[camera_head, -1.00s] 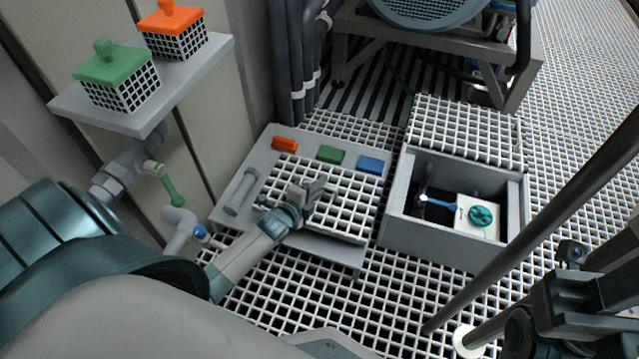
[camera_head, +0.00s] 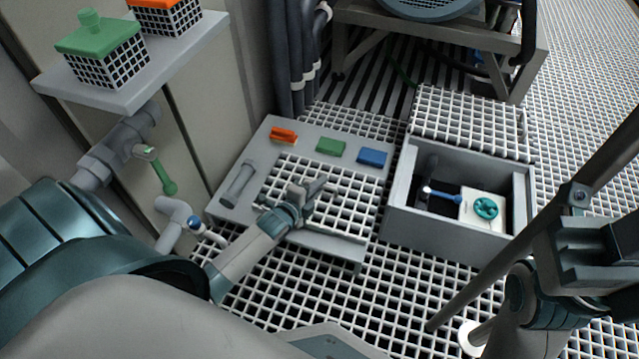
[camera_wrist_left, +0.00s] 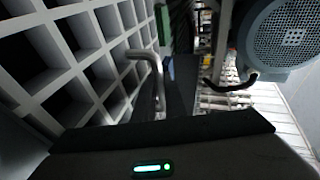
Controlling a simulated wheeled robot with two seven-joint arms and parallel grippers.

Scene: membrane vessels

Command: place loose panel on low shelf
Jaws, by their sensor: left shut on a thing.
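The loose panel (camera_head: 345,205) is a white square grid. It lies flat over the right part of the low grey shelf (camera_head: 235,165), with a dark gap under its front edge; I cannot tell whether it rests fully on the shelf. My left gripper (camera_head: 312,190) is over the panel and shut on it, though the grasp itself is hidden. In the left wrist view the grid (camera_wrist_left: 75,60) fills the left side, with a bent metal handle (camera_wrist_left: 155,65) beside it. My right gripper (camera_head: 580,240) is at the right edge; its fingertips are unclear.
Orange (camera_head: 284,136), green (camera_head: 331,147) and blue (camera_head: 372,157) blocks sit along the shelf's back. A grey open box (camera_head: 440,235) with a valve stands to the right. A higher shelf (camera_head: 190,50) holds two lidded baskets. A slanted pole (camera_head: 500,270) crosses the right side.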

